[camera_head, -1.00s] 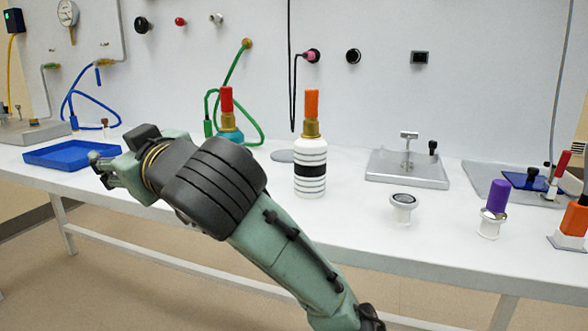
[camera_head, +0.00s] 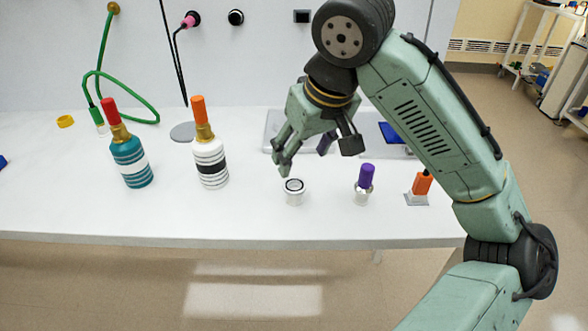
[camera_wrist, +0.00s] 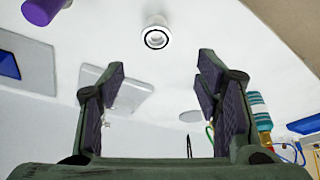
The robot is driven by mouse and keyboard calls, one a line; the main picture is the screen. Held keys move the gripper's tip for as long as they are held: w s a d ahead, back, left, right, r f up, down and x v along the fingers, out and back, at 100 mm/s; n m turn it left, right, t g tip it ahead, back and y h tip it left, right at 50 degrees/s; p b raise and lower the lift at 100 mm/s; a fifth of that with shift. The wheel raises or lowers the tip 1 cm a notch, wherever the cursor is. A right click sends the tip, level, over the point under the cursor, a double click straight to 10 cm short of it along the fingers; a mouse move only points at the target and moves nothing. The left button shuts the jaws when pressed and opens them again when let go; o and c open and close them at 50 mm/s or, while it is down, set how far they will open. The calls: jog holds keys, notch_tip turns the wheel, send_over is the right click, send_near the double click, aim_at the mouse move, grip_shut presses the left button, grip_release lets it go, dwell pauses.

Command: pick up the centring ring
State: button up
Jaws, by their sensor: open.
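The centring ring (camera_head: 294,185) appears as a dark-rimmed round piece on top of a small white spool-shaped stand (camera_head: 294,199) near the front of the bench. The ring also shows in the wrist view (camera_wrist: 156,39), at top centre beyond the fingertips. My gripper (camera_head: 306,154) is open and empty, above and slightly behind the ring in the head view. Nothing touches the ring.
A purple-capped piece (camera_head: 365,180) stands right of the ring, with an orange-topped one (camera_head: 420,186) farther right. A white banded bottle (camera_head: 210,163) and a teal bottle (camera_head: 131,163) stand to the left. A grey plate (camera_head: 274,125) lies behind my gripper. The front edge is close.

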send_near(294, 187)
jog(key=a+f, duration=0.1)
jog(key=f, duration=0.1)
jog(key=shift+w+d+p+x, duration=0.1)
jog(key=shift+p+x, duration=0.15)
jog(key=shift+x, duration=0.6)
jog(key=shift+w+d+p+x, duration=0.1)
jog(key=shift+d+p+x, duration=0.1)
jog(key=shift+x, duration=0.65)
jog(key=shift+w+d+p+x, duration=0.15)
jog(key=shift+p+x, duration=0.1)
jog(key=shift+x, duration=0.6)
jog(key=shift+a, duration=0.1)
jog(key=shift+c, duration=0.6)
jog(key=shift+r, duration=0.1)
jog(key=c, duration=0.9)
